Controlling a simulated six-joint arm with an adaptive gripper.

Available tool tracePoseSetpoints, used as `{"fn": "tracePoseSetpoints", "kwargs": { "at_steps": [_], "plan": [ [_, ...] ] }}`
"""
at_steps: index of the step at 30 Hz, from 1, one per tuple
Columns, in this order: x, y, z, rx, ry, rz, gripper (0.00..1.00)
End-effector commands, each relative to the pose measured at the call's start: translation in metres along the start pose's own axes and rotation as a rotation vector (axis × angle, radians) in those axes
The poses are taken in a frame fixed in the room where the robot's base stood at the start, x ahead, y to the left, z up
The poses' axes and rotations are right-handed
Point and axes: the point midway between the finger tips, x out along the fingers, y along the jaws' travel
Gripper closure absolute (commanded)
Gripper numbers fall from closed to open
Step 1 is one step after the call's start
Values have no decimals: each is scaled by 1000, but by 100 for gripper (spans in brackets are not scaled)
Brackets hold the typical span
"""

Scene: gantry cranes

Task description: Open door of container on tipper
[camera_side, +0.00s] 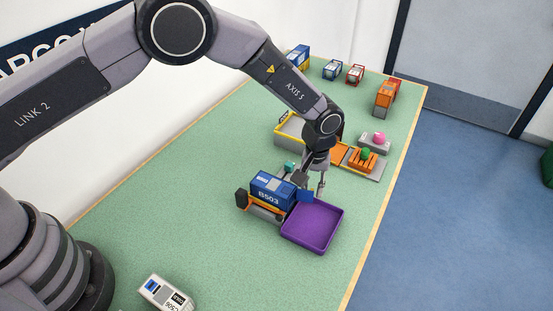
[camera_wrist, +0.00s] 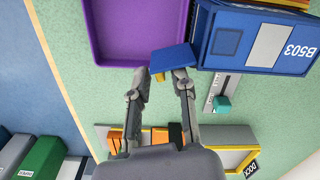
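The blue container marked B503 (camera_side: 272,190) sits on the tipper (camera_side: 264,213), left of the purple tray; it also shows at the right of the wrist view (camera_wrist: 262,40). Its blue door (camera_wrist: 172,58) stands swung out from the container end, toward the tray, and shows as a small blue panel in the side view (camera_side: 306,196). My gripper (camera_wrist: 158,78) has its two fingers apart, with the right fingertip close to the door's edge. Whether it touches the door I cannot tell. In the side view my gripper (camera_side: 312,188) is low beside the door.
The purple tray (camera_side: 313,230) lies beside the door end. A teal knob (camera_wrist: 222,102) on a grey slide is near the container. The green table's front is mostly clear.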

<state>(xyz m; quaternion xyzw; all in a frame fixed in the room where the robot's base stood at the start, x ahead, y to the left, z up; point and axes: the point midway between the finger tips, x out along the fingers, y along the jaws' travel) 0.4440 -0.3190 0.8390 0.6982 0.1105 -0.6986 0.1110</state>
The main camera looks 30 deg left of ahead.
Motion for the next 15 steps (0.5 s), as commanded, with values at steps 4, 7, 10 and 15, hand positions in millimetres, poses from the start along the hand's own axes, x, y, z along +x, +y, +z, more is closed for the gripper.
{"fn": "tracePoseSetpoints", "kwargs": {
  "at_steps": [4,7,10,15],
  "plan": [
    [0,0,0,0,0,0,65],
    [0,0,0,0,0,0,65],
    [-1,0,0,0,0,0,65],
    [-16,1,0,0,2,2,65]
  ]
}}
